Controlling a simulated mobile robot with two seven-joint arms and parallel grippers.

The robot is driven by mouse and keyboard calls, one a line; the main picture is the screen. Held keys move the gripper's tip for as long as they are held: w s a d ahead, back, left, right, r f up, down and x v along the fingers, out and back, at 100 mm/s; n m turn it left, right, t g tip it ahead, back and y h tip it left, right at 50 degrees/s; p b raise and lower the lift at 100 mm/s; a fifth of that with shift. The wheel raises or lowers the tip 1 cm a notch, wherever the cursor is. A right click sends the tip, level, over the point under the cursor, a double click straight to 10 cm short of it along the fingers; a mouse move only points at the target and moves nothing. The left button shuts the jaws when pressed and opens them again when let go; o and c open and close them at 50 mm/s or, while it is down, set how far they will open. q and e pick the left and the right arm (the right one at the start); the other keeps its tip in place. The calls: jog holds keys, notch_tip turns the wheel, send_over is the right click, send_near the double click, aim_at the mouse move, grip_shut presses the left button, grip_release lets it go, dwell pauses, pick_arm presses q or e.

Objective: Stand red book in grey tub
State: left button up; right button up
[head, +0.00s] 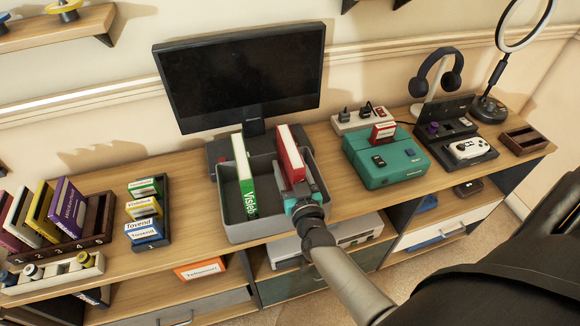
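The grey tub (262,229) stands on the desk in front of the monitor. A green-and-white book (243,175) stands upright in its left part. The red book (289,153) is upright at the tub's right part, with white pages showing along its top. My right gripper (303,187) reaches in from the lower right over the tub's front right side. Its fingers are on both sides of the red book's near lower end, closed on it. The book's bottom is hidden, so I cannot tell whether it touches the tub floor. My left gripper is not in view.
A black monitor (245,75) stands behind the tub. A teal console (385,158) is close to the right. A holder with small coloured cases (147,212) and a numbered book rack (75,236) are left. Bare desk lies between the case holder and tub.

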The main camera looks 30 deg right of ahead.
jog(key=p+v, duration=0.1)
jog(key=v, duration=1.1)
